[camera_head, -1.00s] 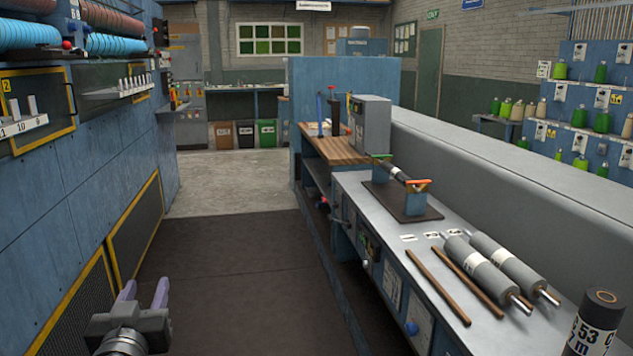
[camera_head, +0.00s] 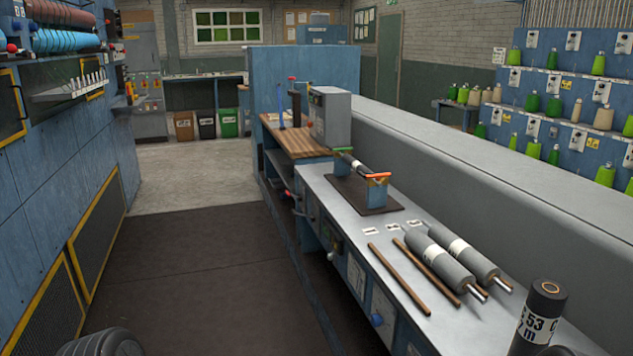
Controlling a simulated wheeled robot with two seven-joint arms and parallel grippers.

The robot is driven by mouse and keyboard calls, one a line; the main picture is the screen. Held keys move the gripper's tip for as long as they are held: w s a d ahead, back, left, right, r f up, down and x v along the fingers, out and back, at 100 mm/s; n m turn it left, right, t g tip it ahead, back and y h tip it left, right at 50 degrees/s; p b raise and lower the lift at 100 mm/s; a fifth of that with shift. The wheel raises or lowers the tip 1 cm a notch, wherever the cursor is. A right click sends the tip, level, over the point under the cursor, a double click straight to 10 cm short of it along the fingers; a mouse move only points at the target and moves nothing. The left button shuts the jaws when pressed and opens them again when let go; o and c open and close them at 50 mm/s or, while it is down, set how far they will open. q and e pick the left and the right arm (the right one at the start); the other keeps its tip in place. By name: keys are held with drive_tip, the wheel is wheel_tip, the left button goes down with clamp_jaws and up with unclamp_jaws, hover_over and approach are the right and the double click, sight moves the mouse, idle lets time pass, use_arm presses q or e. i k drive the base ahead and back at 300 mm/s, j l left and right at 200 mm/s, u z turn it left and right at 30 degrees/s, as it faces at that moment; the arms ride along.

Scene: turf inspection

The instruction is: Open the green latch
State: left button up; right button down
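A small roller stand on a dark base plate (camera_head: 366,208) sits on the grey bench. A green latch (camera_head: 343,150) shows as a thin green bar at its far end. An orange-red bar (camera_head: 376,176) tops its near end. A dark roller with a pale section (camera_head: 354,163) lies between the two ends. Whether the green latch is open or closed is too small to tell. A dark rounded part of my own arm shows at the bottom left edge, well away from the stand. Neither gripper's fingers are in view.
Two grey rollers (camera_head: 438,262) and two brown rods (camera_head: 399,278) lie on the near bench. A dark labelled cylinder (camera_head: 540,315) stands at the bottom right. A grey box machine (camera_head: 330,117) stands behind the stand. The dark floor aisle (camera_head: 215,285) left of the bench is clear.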

sight(342, 149)
drive_tip(key=i+j+u, duration=0.35)
drive_tip(key=i, duration=1.15)
drive_tip(key=i+j+u, duration=0.2)
drive_tip(key=i+u, duration=0.2)
drive_tip(key=i, duration=1.15)
